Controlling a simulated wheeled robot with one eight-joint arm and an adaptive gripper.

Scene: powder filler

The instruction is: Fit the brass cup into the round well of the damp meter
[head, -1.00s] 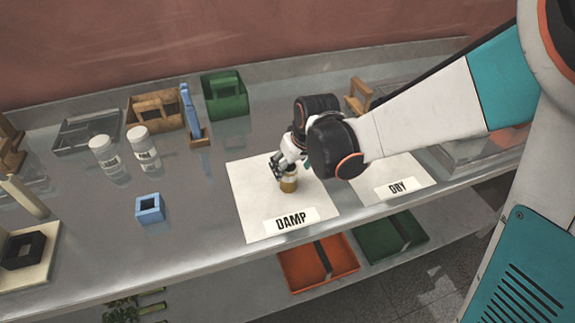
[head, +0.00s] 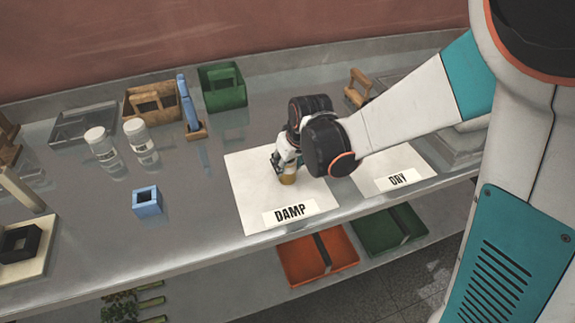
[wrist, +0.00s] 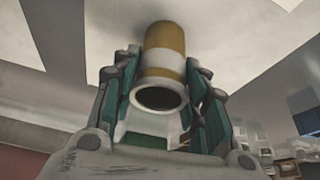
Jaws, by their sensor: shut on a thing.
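The brass cup (head: 288,179) stands on the white mat labelled DAMP (head: 245,195), with my gripper (head: 284,167) over it from above. In the wrist view the cup (wrist: 165,50) is a brass-yellow cylinder with a pale band and a dark round opening facing the camera. The two green-sided fingers of my gripper (wrist: 165,85) are shut on it, one on each side. In the head view the fingers hide its upper part. I cannot make out a round well or say for certain which thing is the damp meter.
A DRY mat (head: 400,165) lies to the right. A blue square block (head: 147,202), two white jars (head: 139,141) and a black square frame on a cream base (head: 45,250) are to the left. Wooden and green holders (head: 222,90) stand behind. Orange and green trays (head: 317,260) sit below.

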